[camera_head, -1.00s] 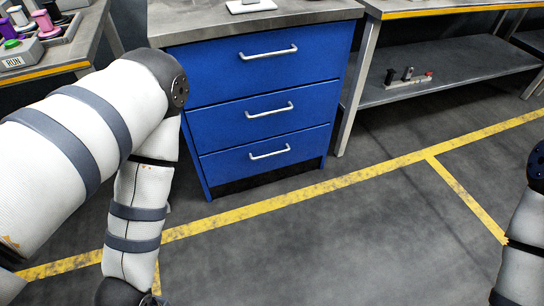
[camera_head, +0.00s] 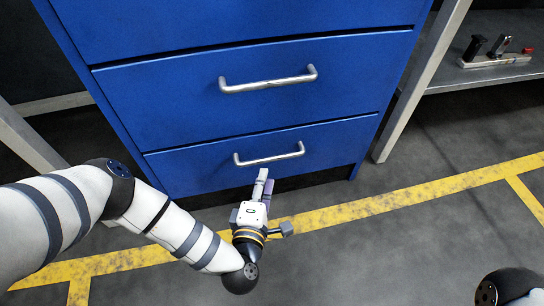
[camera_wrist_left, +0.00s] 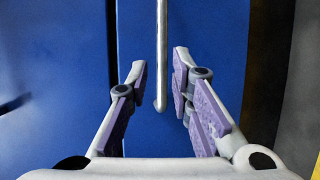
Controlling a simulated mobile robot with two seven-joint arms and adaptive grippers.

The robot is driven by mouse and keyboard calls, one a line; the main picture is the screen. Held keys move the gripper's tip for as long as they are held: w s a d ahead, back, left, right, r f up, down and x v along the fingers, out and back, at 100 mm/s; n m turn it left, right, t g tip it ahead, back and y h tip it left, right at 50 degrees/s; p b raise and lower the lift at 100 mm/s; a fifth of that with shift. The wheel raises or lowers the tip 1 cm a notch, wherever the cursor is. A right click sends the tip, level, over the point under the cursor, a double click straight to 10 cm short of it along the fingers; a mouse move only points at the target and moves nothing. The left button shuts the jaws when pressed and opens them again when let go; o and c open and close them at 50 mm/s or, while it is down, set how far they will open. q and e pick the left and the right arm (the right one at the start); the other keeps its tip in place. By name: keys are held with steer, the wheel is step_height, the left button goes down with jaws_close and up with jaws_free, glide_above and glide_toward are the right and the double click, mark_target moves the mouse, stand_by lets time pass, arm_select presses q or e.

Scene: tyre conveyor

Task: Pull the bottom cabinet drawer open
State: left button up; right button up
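The bottom drawer (camera_head: 215,173) of the blue cabinet is shut, with a silver bar handle (camera_head: 270,156) across its front. My left gripper (camera_head: 264,178) is at the handle, just below its middle to right part in the head view. In the left wrist view, the open left gripper (camera_wrist_left: 160,72) has one purple-padded finger on each side of the handle (camera_wrist_left: 162,55). A gap shows between the handle and the left finger; the right finger is nearer to it. I cannot tell whether it touches. My right gripper is out of view; only part of my right arm shows at the bottom right.
The middle drawer (camera_head: 170,98) above is shut and has its own handle (camera_head: 268,84). A grey shelf (camera_head: 470,76) with small items stands to the right. A yellow line (camera_head: 400,196) crosses the floor. The floor in front of the cabinet is clear apart from my arms.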

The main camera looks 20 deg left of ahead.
mark_target(269, 161)
arm_select(q)
steer(key=b+x, duration=0.2)
steer(key=x, duration=0.6)
steer(key=shift+w+f+b, duration=0.25)
steer(key=shift+w+b, duration=0.05)
jaws_close()
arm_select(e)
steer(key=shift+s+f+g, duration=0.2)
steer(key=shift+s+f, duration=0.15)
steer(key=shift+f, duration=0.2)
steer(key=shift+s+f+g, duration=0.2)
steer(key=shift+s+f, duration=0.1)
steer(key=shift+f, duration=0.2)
